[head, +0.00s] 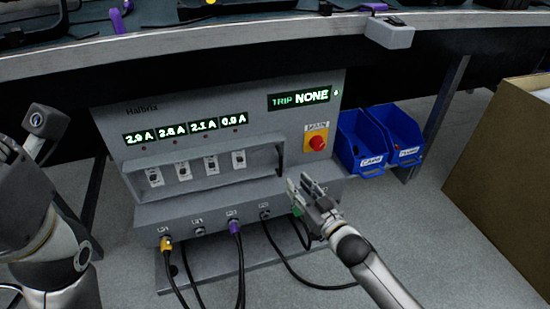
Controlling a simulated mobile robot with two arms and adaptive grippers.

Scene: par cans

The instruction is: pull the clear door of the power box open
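The grey power box (240,105) stands under the bench. Its breaker recess holds a row of white breakers (183,171). The clear door is hard to make out; a dark upright handle (280,160) shows at the recess's right end, and I cannot tell whether the door stands ajar. My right gripper (303,182) is just below and right of this handle, its fingers pointing up with a small gap between them. It looks open and empty, apart from the handle. My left arm (45,220) is at the left edge; its fingers are not clear.
A red main switch (317,143) is above my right gripper. Blue bins (362,142) stand right of the box. Cables with yellow (167,244) and purple (234,226) plugs hang from the lower front. The bench edge (200,40) runs above; a cardboard box (505,180) stands at right.

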